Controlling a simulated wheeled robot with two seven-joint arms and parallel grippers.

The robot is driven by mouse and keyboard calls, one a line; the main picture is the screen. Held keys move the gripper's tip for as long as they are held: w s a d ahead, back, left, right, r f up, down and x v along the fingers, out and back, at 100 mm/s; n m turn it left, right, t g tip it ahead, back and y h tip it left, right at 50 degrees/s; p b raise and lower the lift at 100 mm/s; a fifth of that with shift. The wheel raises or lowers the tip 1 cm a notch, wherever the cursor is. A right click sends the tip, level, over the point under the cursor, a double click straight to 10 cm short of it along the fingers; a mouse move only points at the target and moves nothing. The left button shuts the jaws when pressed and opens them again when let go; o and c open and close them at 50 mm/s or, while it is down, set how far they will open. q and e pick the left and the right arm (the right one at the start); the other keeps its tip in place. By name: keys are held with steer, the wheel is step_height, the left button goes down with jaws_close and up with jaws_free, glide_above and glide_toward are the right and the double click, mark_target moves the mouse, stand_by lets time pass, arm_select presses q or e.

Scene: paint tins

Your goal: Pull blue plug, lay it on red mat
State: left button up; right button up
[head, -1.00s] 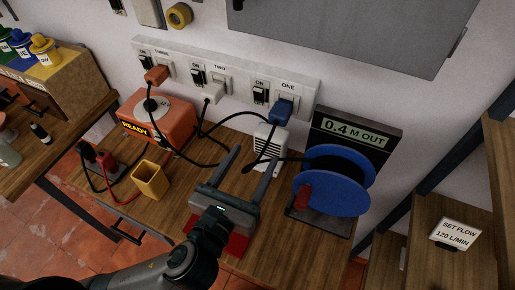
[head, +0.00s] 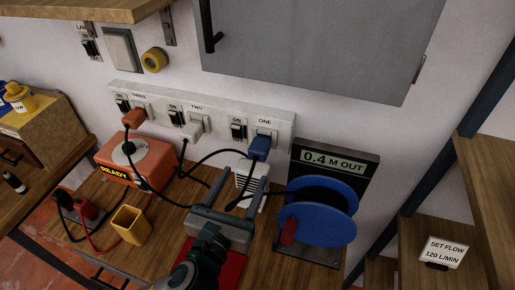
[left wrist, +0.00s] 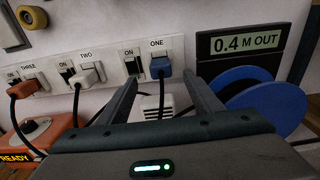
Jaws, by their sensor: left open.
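The blue plug (head: 260,147) sits in the socket marked ONE, at the right end of the white socket strip (head: 288,136). Its dark cord hangs down from it. It also shows in the left wrist view (left wrist: 160,67), above and between my finger tips. My left gripper (head: 226,187) is open and empty, below the plug and apart from it, in front of the white adapter block. In the left wrist view its two fingers (left wrist: 163,86) point toward the wall. The red mat (head: 232,268) lies on the bench under my left arm, partly hidden by it. My right gripper is out of view.
A white plug (head: 194,131) and an orange plug (head: 133,117) fill sockets TWO and THREE. A blue cord reel (head: 318,212) stands close on the right, before a "0.4 M OUT" sign. An orange box (head: 158,160) and a yellow cup (head: 130,225) stand left. Loose cords cross the bench.

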mark_target(256, 152)
arm_select(q)
steer(key=p+x, duration=0.2)
steer(key=x, duration=0.8)
steer(key=shift+w+d+r, duration=0.1)
steer(key=shift+w, duration=0.2)
steer(key=shift+p+x, duration=0.4)
steer(key=shift+x, duration=0.4)
steer(key=c, duration=1.3)
